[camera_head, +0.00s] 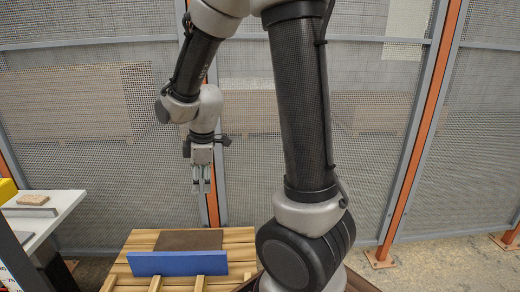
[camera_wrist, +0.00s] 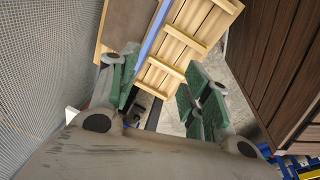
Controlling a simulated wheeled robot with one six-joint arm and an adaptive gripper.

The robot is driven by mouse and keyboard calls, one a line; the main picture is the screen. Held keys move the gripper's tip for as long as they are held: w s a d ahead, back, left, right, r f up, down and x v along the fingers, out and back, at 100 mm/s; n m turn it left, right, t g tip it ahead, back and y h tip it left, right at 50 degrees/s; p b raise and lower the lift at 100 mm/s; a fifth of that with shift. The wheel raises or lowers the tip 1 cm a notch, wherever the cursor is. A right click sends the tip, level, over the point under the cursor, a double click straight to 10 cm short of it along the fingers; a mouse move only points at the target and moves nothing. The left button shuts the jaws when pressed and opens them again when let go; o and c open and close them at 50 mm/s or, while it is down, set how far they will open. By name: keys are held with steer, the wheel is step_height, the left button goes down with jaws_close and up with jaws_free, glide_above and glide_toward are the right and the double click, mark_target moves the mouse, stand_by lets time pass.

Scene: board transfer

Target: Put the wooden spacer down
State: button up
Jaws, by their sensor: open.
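A small flat light-brown wooden piece (camera_head: 33,199), which looks like the spacer, lies on a white table (camera_head: 62,203) at the left edge of the head view. My gripper (camera_head: 202,187) hangs pointing down, well to the right of it and above a slatted wooden pallet (camera_head: 240,236). In the wrist view my gripper (camera_wrist: 160,92) has its green-padded fingers spread apart with nothing between them. The small wooden piece does not show in the wrist view.
A brown board (camera_head: 190,240) lies on the pallet, with a blue board (camera_head: 176,264) standing on edge in front of it. Mesh fencing (camera_head: 90,130) with orange posts closes off the back. A yellow object (camera_head: 7,190) is at the far left. Floor at right (camera_head: 440,265) is clear.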

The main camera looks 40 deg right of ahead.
steer(key=s+d+r+m+t, duration=0.1)
steer(key=s+d+r+m, duration=0.2)
steer(key=s+r+m, duration=0.3)
steer(key=s+d+r+m, duration=0.3)
steer(key=s+r+m, duration=0.4)
steer(key=s, duration=0.6)
steer(key=shift+d+r+t, duration=0.25)
steer(key=shift+r+t, duration=0.15)
steer(key=shift+r, duration=0.4)
